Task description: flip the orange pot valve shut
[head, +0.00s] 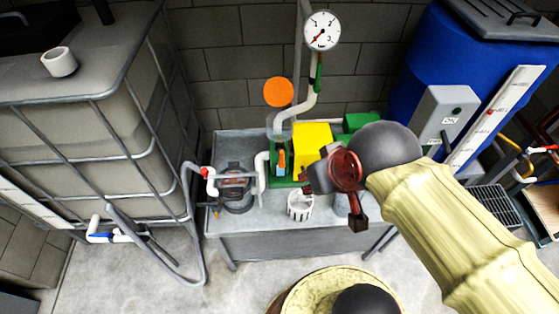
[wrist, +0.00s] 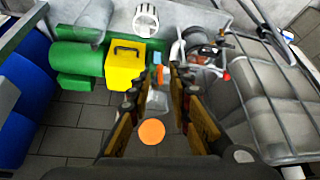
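A small orange lever (head: 282,162) stands about upright at the front of the green pump, left of a yellow box (head: 312,143). I take it for the orange pot valve. In the wrist view a small orange piece (wrist: 160,71) with a blue part above it shows between and beyond the fingertips. My gripper (wrist: 155,88) is open and empty, its two fingers spread apart. In the head view my gripper (head: 333,185) is over the bench, right of the lever and apart from it in the picture. Its exact distance from the lever is hard to tell.
The grey bench (head: 270,222) holds a dark pump (head: 236,188) with a red handle on the left and a white basket (head: 300,205). An orange disc (head: 278,92) and a pressure gauge (head: 321,30) stand above. A caged tank (head: 60,120) is left, a blue tank (head: 425,60) right.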

